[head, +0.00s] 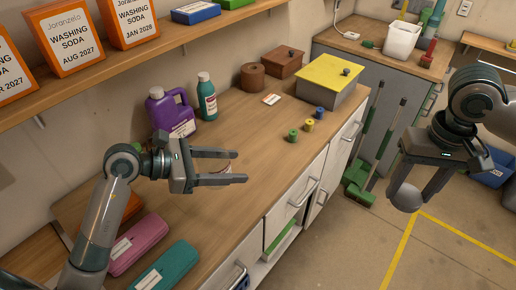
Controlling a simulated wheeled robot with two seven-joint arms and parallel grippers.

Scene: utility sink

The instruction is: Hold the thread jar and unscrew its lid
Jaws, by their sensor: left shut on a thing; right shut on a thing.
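My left gripper (241,167) is over the counter, its two fingers spread around a pale, clear-looking thing that seems to be the thread jar (222,168). The fingers and the wood behind hide much of its outline. My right gripper (418,197) is far to the right, over the floor beyond the counter's front edge. It is shut on a round grey thing that looks like the jar's lid (405,196), held well apart from the jar. Green (293,136), yellow (309,126) and blue (319,112) thread spools stand on the counter.
A purple jug (168,117) and a green bottle (207,98) stand by the wall. A yellow-topped box (332,78) is at the back. Pink (138,244) and teal (166,270) cases lie in front. A shelf (170,38) overhangs the left. The counter's middle is clear.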

